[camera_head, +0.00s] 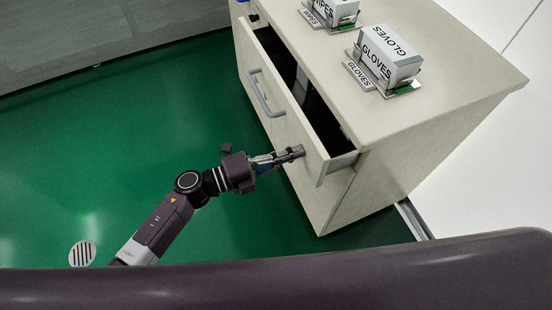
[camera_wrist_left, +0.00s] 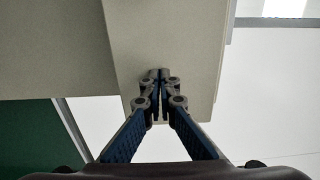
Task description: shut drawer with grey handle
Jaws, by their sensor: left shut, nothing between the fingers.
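The drawer (camera_head: 283,128) is pulled out of a beige cabinet (camera_head: 440,105), with a dark gap between its front and the cabinet. Its grey bar handle (camera_head: 259,94) is on the left part of the front panel. My left gripper (camera_head: 301,151) is shut and empty, with its tips at the right part of the drawer front, to the right of and below the handle. In the left wrist view the closed fingertips (camera_wrist_left: 159,75) lie over a beige panel (camera_wrist_left: 185,40). I cannot tell whether they touch it. My right gripper is not in view.
A gloves box (camera_head: 386,58) in a holder and a wipes box (camera_head: 333,10) stand on the cabinet top. The green floor (camera_head: 130,140) left of the cabinet is clear except for a round floor grate (camera_head: 82,253). A grey-green panel (camera_head: 90,35) stands at the upper left.

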